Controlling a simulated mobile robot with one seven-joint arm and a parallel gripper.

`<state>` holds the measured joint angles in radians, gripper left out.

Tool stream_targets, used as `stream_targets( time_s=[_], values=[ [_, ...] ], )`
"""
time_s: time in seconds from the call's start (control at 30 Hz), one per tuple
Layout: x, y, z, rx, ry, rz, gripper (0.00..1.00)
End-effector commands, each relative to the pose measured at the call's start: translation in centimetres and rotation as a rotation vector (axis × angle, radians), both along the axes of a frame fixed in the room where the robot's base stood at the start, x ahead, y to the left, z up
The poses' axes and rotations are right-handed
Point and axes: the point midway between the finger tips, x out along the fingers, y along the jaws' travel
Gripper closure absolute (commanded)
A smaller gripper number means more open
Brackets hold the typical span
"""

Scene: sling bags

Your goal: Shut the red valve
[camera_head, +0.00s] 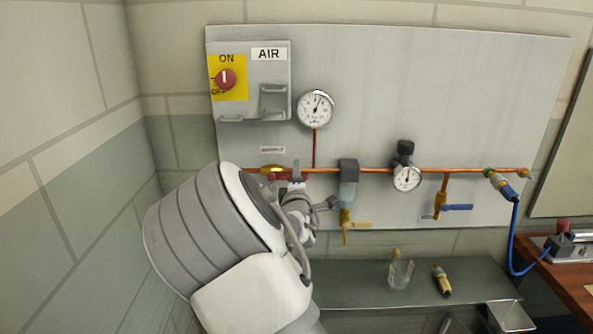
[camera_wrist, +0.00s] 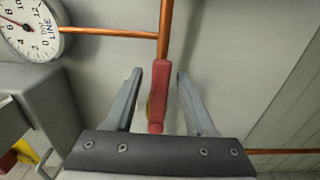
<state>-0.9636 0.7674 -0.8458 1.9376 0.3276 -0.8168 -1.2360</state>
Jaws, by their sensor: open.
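The red valve handle (camera_head: 279,175) is on the copper pipe at the left of the wall panel, partly hidden by my arm. A yellow part shows beside it. In the wrist view the red handle (camera_wrist: 160,95) lies in line with the pipe, between the two fingers of my gripper (camera_wrist: 160,75). The fingers are open, with a visible gap on each side of the handle. In the head view my gripper (camera_head: 292,180) is at the valve, its fingertips partly hidden.
The copper pipe (camera_head: 345,169) carries a round gauge (camera_head: 315,109) above, a filter (camera_head: 348,175), a regulator gauge (camera_head: 407,179) and a blue-handled valve (camera_head: 457,207). A switch box (camera_head: 262,90) is at upper left. A shelf (camera_head: 350,287) with a glass is below.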

Motion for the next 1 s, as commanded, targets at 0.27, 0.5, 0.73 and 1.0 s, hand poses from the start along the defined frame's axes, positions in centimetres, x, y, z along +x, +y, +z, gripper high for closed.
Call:
stream_targets(
  time_s=[0.27, 0.5, 0.73, 1.0],
  values=[
    [2.8, 0.0, 0.0, 0.0, 0.002, -0.001, 0.45],
    [3.1, 0.0, 0.0, 0.001, 0.001, 0.0, 0.45],
    [3.1, 0.0, 0.0, 0.001, 0.001, 0.0, 0.63],
    [3.1, 0.0, 0.0, 0.001, 0.001, 0.0, 1.0]
  ],
)
